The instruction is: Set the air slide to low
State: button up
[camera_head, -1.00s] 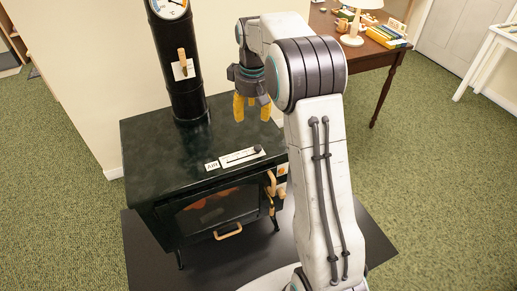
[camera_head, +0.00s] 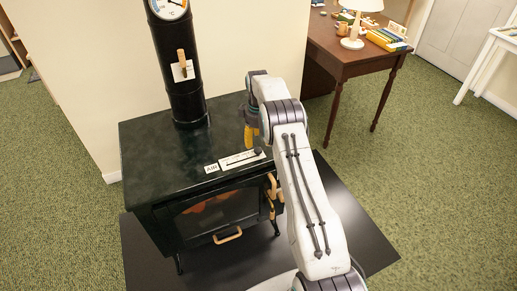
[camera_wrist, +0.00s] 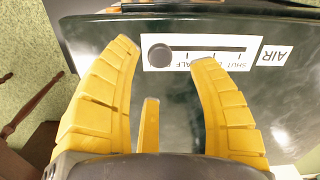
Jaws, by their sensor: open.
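The air slide is a white plate (camera_head: 233,162) with a dark slot on the front of the black stove top, beside an AIR label (camera_head: 211,168). Its round dark knob (camera_head: 258,152) is at the right end in the head view. In the wrist view the plate (camera_wrist: 222,66) appears upside down, with the knob (camera_wrist: 159,55) at the slot's left end. Its small lettering is partly hidden by a finger and hard to read. My gripper (camera_head: 250,140) is open above the knob. In the wrist view the yellow fingers (camera_wrist: 165,56) are on either side of the knob, with nothing held.
The stove top (camera_head: 160,160) is otherwise clear, with a black flue pipe (camera_head: 186,90) at its back. A wooden handle (camera_head: 270,190) is at the stove's front right corner. A brown table (camera_head: 345,66) with a lamp stands behind to the right.

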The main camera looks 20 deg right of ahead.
aim_at(258, 150)
jog(key=shift+f, duration=2.45)
jog(key=shift+c, duration=0.4)
jog(key=c, duration=0.8)
jog(key=shift+s+f, duration=0.1)
grip_shut()
